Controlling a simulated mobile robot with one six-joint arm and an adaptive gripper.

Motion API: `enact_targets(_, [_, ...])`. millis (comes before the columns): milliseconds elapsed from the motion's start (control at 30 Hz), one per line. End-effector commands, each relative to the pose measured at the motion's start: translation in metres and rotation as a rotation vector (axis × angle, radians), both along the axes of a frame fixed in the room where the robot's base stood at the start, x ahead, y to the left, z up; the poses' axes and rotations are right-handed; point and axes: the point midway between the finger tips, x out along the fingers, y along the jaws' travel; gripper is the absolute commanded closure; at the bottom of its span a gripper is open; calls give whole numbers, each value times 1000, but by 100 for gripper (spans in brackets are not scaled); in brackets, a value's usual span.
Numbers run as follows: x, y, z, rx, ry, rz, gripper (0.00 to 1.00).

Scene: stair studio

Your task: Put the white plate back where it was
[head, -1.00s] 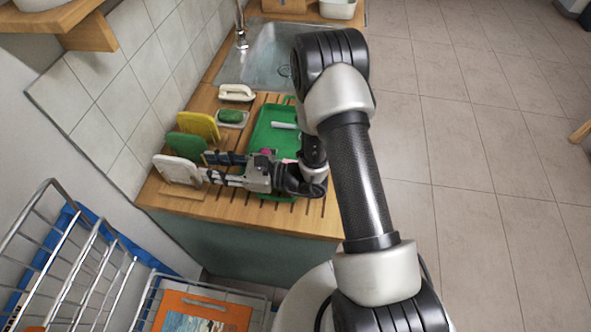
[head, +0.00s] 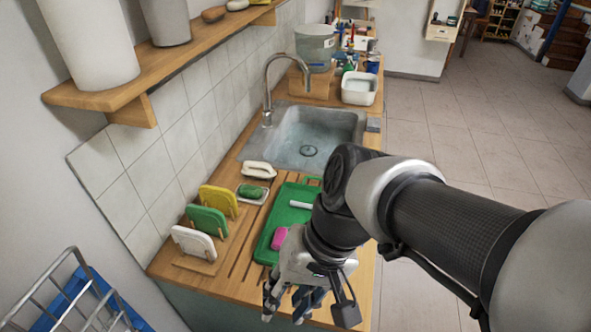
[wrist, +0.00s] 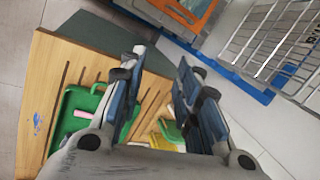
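The white plate (head: 193,242) stands on edge in the front slot of a small wooden rack (head: 197,264) on the counter. A green plate (head: 207,221) and a yellow plate (head: 218,201) stand behind it in the same rack. My gripper (head: 286,304) is right of the rack, apart from it, near the counter's front edge, with its fingers pointing down in the head view. In the wrist view my gripper (wrist: 161,58) has its two fingers spread with nothing held between them. The yellow plate (wrist: 171,132) shows partly there; the white plate is not clear in that view.
A green tray (head: 266,236) with a pink item (head: 280,237) lies beside my gripper. A green sponge (head: 250,190) and a white-handled brush (head: 259,170) lie behind the rack. The sink (head: 306,135) is farther back. A wire rack (head: 75,290) stands at lower left.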

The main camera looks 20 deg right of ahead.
Motion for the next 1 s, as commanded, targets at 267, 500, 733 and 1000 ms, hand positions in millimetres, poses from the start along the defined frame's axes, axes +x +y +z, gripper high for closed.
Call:
enact_targets(267, [-2, -67, 31, -329, -357, 119, 69])
enact_targets(500, [-1, -81, 41, -403, -428, 140, 69])
enact_targets(733, [-1, -81, 40, -402, -426, 139, 69])
enact_targets(1000, [-1, -81, 40, -401, -425, 140, 69])
